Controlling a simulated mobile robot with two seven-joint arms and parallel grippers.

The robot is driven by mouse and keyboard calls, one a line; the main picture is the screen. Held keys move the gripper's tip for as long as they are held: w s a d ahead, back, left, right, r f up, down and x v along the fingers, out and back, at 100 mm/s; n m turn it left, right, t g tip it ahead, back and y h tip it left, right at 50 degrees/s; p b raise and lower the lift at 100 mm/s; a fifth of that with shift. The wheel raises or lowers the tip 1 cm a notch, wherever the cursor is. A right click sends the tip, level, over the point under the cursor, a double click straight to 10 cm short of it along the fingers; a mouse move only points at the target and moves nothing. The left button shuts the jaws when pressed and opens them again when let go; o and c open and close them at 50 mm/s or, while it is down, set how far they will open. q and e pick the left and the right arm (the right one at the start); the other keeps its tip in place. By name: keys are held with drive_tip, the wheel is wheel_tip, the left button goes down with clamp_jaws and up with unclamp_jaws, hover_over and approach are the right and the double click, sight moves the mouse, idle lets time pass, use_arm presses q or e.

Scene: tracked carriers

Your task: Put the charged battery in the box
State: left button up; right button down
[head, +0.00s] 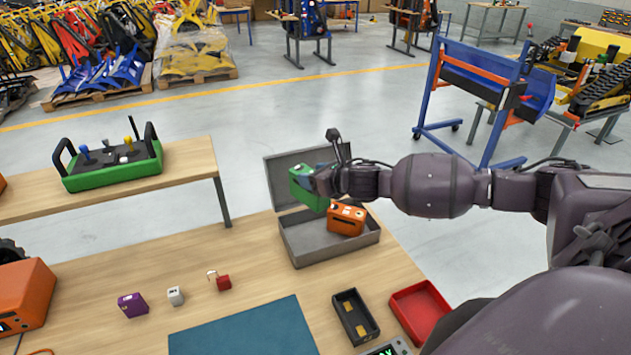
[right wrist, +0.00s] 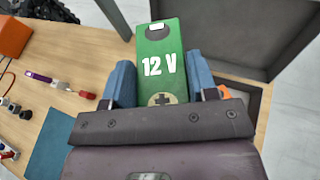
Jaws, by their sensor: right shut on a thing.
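The green battery (head: 305,190) is held by my right gripper (head: 313,184) above the open grey box (head: 345,254). In the right wrist view the battery (right wrist: 160,62), marked "12 V", sits between the two blue fingers of the gripper (right wrist: 161,82). The box has its lid raised at the back. An orange battery-like block (head: 346,218) is in the right part of the box, and the left part of its floor looks bare. My left gripper is not in view.
A black tray with brass contacts (head: 346,334) and a red bin (head: 420,310) stand in front of the box. A blue mat (head: 240,330), purple block (head: 133,305), white block (head: 175,296) and red padlock (head: 223,283) lie left. An orange device (head: 25,293) stands far left.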

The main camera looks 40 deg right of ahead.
drive_tip(key=f, duration=0.8)
drive_tip(key=f+b, duration=0.1)
drive_tip(key=f, duration=0.7)
drive_tip(key=shift+w+a+f, duration=0.1)
drive_tip(key=shift+w, duration=0.1)
drive_tip(key=c, duration=0.8)
unclamp_jaws()
drive_tip(key=shift+s+f, duration=0.15)
drive_tip(key=shift+f, duration=0.15)
drive_tip(key=o, duration=0.4)
drive_tip(key=shift+r, duration=0.25)
drive_tip(key=v, duration=1.2)
drive_tip(key=shift+f, duration=0.1)
drive_tip(key=shift+s, duration=0.1)
